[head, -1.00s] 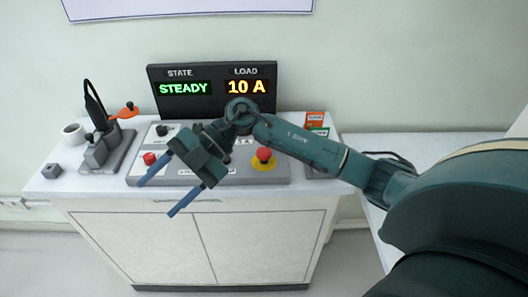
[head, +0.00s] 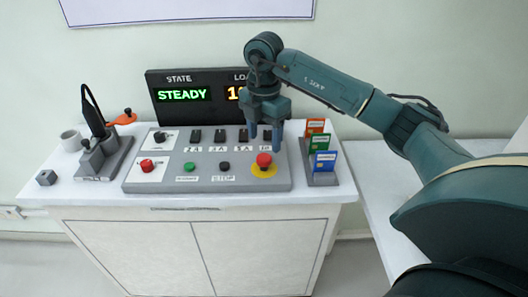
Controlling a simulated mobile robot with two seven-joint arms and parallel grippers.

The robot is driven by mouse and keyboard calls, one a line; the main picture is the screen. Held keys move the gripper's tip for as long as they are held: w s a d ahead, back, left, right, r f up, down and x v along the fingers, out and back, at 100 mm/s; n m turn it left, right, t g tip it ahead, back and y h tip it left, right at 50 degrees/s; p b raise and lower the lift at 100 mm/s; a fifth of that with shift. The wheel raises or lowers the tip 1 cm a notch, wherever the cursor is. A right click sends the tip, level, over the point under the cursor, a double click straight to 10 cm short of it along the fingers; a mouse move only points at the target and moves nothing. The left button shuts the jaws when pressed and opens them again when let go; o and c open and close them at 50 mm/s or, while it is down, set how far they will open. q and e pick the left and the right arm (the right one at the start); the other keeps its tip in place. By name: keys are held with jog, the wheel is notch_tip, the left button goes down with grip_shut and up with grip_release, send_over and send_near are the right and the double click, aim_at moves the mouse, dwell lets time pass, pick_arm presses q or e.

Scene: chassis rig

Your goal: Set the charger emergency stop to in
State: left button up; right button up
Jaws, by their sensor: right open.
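The charger panel (head: 205,180) is a grey sloped box on the white cabinet. A red mushroom button on a yellow disc (head: 264,160) sits at its right front; it looks like the emergency stop. Whether it is in or out I cannot tell. A second red button (head: 147,165) sits at the left of the panel. My right gripper (head: 265,144) is open and empty, fingers pointing down, just above and behind the red mushroom button. Whether a finger touches it I cannot tell. My left gripper is not in view.
A display (head: 180,95) reading STEADY stands behind the panel, its load reading partly hidden by my arm. A card rack (head: 322,178) stands close on the right. A grey holder (head: 103,158), a white mug (head: 71,140) and a small dark cube (head: 46,178) are at left.

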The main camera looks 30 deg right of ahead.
aim_at(264, 157)
jog(key=shift+f, duration=2.75)
jog(key=shift+c, duration=0.6)
